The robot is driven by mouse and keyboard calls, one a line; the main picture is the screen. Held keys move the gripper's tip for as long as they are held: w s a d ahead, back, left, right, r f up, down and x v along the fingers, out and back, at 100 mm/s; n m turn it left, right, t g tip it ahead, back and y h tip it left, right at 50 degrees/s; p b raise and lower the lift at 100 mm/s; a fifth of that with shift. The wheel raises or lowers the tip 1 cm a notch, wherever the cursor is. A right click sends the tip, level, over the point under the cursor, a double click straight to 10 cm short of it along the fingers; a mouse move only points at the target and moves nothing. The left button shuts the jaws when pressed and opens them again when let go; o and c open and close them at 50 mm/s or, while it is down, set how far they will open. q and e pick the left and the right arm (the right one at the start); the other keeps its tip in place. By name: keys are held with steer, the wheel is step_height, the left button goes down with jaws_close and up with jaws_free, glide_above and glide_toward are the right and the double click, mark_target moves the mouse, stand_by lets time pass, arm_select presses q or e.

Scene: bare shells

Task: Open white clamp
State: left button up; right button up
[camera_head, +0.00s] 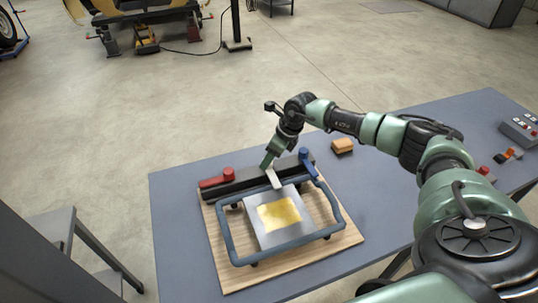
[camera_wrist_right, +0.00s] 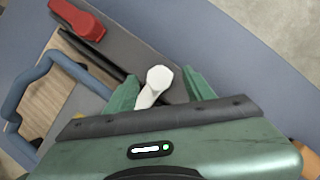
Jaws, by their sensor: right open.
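The white clamp (camera_head: 273,178) is a lever on the dark bar (camera_head: 240,181) at the back of the wooden board, between a red clamp (camera_head: 217,178) and a blue clamp (camera_head: 308,162). My right gripper (camera_head: 268,163) is just above and behind the white clamp, pointing down. In the right wrist view, the round-ended white lever (camera_wrist_right: 158,78) sits between the two open green fingers, with a gap visible on each side. The fingers partly hide the clamp's base in the head view. My left gripper is not in view.
A blue-framed screen with a metal plate (camera_head: 262,241) and yellow patch lies on the wooden board (camera_head: 222,262). An orange-brown block (camera_head: 342,146) and a grey control box (camera_head: 521,129) are on the blue-grey table (camera_head: 178,215). Bare table lies left of the board.

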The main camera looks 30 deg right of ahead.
steer(key=shift+w+a+f, duration=0.1)
steer(key=shift+a+f, duration=0.05)
steer(key=shift+f, duration=0.15)
jaws_close()
stand_by(1.3)
